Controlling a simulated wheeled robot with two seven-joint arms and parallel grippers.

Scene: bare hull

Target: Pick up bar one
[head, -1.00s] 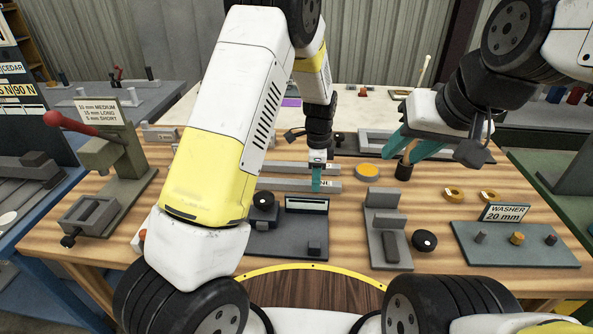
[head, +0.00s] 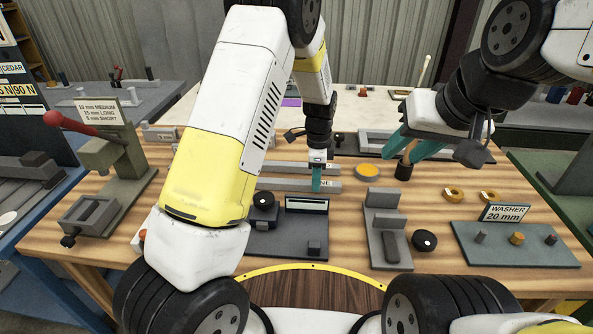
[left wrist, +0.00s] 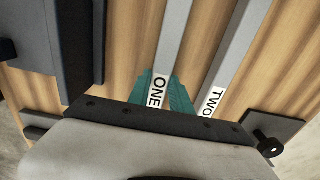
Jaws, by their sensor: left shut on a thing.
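Bar one (left wrist: 172,50) is a long grey bar with a white label reading ONE, seen in the left wrist view. It also shows in the head view (head: 275,184), lying along the wooden table. My left gripper (left wrist: 168,92) has its teal fingers on both sides of the bar at the label and is shut on it; in the head view the gripper (head: 318,184) points down at the bar's right end. Bar two (left wrist: 237,45) lies beside bar one, apart from the fingers. My right gripper (head: 412,150) has teal fingers around a dark upright cylinder with a tan top (head: 405,165); its grip is unclear.
A grey fixture with a display (head: 290,235) stands in front of the bars. A stepped grey block (head: 383,225), a black knob (head: 424,240) and the washer plate (head: 515,245) are to the right. A lever press (head: 110,165) stands at the left.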

